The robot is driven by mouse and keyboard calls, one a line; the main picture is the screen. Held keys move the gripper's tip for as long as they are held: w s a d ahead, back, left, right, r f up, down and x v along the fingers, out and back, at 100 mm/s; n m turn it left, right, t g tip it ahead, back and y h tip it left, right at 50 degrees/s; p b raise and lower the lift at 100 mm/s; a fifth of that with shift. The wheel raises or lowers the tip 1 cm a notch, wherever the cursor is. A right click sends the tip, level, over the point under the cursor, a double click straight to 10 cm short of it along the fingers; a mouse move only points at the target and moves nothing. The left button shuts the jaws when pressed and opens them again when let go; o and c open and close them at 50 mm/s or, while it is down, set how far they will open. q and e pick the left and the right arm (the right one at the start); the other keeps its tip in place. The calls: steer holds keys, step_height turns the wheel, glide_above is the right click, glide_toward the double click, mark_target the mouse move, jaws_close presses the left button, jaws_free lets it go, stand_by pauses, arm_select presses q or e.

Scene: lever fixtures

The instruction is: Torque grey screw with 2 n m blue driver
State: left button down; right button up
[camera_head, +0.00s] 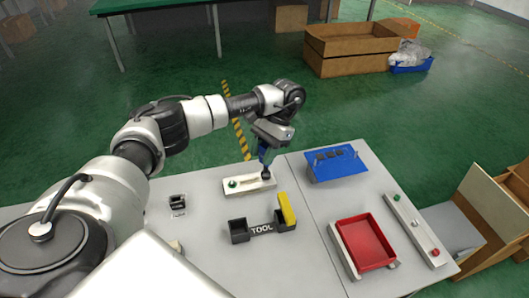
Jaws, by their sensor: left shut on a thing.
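My left gripper (268,136) is above the back of the table, shut on the blue driver (265,157). The driver points down, its tip over the right part of a white fixture plate (248,187). A green screw (232,183) is at the plate's left end. No grey screw can be made out; the spot under the driver tip is hidden. I cannot tell whether the tip touches the plate. My right gripper is not in view.
A blue rack (337,165) with dark openings stands back right. A red tray (367,243) lies in front of it. A white strip (416,233) with green and red knobs lies at the right edge. A small black item (178,203) is at left.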

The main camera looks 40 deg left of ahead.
arm_select(q)
steer(key=shift+m, duration=0.3)
steer(key=shift+r, duration=0.1)
steer(key=shift+r+p, duration=0.55)
steer(key=shift+r, duration=0.2)
